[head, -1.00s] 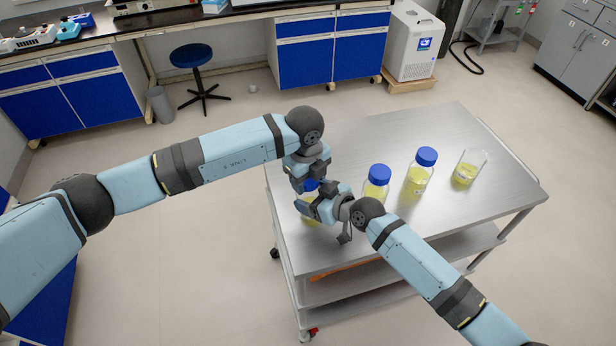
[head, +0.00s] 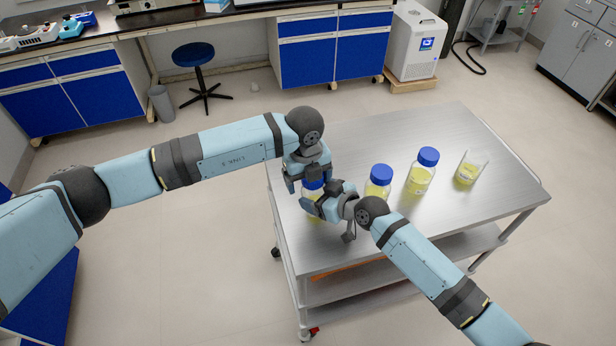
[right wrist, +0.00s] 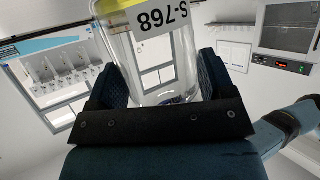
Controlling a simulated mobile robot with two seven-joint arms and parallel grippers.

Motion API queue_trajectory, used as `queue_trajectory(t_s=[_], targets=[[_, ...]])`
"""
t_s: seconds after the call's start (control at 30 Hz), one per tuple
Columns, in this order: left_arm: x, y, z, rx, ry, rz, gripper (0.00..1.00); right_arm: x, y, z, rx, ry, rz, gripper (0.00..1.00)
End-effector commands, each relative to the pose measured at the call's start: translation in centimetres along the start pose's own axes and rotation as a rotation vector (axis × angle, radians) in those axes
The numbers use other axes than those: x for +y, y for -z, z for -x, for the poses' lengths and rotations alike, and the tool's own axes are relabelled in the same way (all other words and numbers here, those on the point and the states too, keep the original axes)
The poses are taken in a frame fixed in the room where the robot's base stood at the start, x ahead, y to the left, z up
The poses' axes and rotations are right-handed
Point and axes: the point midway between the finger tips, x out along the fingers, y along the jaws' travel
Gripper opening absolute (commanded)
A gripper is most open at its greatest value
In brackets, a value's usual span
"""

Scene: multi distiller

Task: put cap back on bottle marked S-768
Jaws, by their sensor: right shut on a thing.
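The bottle marked S-768 (right wrist: 150,55) is clear glass, with its label and some yellow at the top edge of the right wrist view. My right gripper (right wrist: 160,84) is shut on it, one finger on each side. In the head view the bottle (head: 314,218) is at the table's left side, mostly hidden by my right gripper (head: 318,201). A blue cap (head: 313,183) shows at the bottle's top, directly under my left gripper (head: 309,180). The left fingers are beside the cap, but their grip and the cap's seating are unclear.
Two other blue-capped bottles of yellow liquid, one nearer (head: 378,182) and one farther (head: 422,170), stand to the right on the metal cart (head: 470,215). The cart's right front is clear.

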Motion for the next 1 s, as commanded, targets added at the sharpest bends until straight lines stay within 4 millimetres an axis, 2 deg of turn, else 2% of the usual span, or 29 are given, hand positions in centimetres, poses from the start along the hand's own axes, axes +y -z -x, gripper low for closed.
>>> queue_trajectory(t_s=[0.47,0.8,1.0], targets=[[-0.3,0.2,0.4,0.001,0.008,-0.004,0.81,-0.2,0.0,-0.1,-0.001,0.003,0.0,0.09],[-0.2,0.0,4.2,-0.001,0.009,-0.004,0.81,-0.3,0.0,-0.1,0.0,0.004,0.001,0.08],[-0.1,0.0,4.7,0.0,0.006,-0.002,0.81,-0.3,0.1,-0.1,0.001,0.004,0.001,0.08]])
